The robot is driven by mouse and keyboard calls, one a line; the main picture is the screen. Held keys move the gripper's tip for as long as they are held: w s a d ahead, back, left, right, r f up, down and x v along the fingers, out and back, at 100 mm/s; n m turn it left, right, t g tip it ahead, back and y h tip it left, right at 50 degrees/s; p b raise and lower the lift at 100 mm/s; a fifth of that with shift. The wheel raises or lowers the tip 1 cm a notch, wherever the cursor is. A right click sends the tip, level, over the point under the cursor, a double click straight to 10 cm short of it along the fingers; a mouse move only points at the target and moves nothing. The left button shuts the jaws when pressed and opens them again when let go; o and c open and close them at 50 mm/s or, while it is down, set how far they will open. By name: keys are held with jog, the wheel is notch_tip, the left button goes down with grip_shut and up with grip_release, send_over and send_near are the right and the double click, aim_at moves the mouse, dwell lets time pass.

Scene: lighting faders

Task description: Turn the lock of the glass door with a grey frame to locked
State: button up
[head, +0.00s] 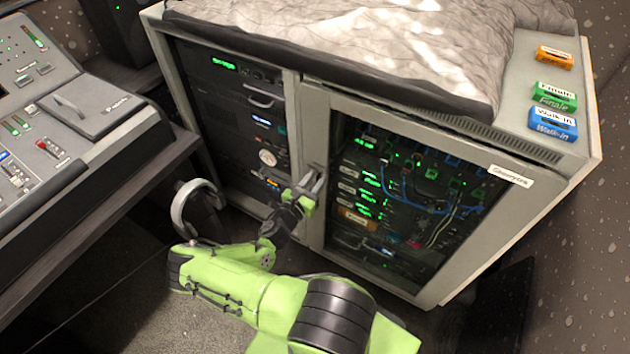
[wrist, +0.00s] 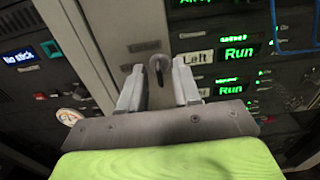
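The glass door with a grey frame (head: 316,232) forms the right front of the rack cabinet and looks closed. Its lock (wrist: 158,64) is a small dark knob on the left upright of the frame in the wrist view. Small labels sit by the lock, too blurred to read surely. My gripper (head: 308,188) is at that upright in the head view and hides the lock there. In the wrist view my gripper (wrist: 158,82) is open, one finger on each side of the knob. Gaps show between knob and fingers; I cannot tell whether the tips touch the door.
Behind the glass are lit rack units (head: 370,195) and cables. Left of the door is an open rack section (head: 240,120). Headphones (head: 195,205) hang near my arm by the lighting desk (head: 70,140). A grey cloth (head: 370,35) and coloured label blocks (head: 553,123) lie on top.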

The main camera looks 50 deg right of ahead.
jog(key=s+a+p, duration=0.1)
jog(key=a+p, duration=0.1)
jog(key=a, duration=1.3)
jog(key=shift+s+a+p, duration=0.2)
jog(key=shift+a+p, duration=0.15)
jog(key=a+r+m+g+y, duration=0.1)
jog(key=a+r+m+y, duration=0.6)
jog(key=r+m, duration=0.15)
jog(key=a+r+m+g+y, duration=0.2)
jog(key=a+r+m+y, duration=0.45)
jog(key=r, duration=0.35)
jog(key=s+a+r+m+t+y, duration=0.25)
jog(key=s+r+t, duration=0.2)
jog(key=r, duration=0.35)
jog(key=s+a+r+m+t+y, duration=0.2)
jog(key=s+a+r+t, duration=0.1)
jog(key=s+r, duration=0.4)
notch_tip(320, 180, up, 14)
jog(key=p, duration=1.2)
jog(key=shift+w+f, duration=0.25)
jog(key=shift+w, duration=0.15)
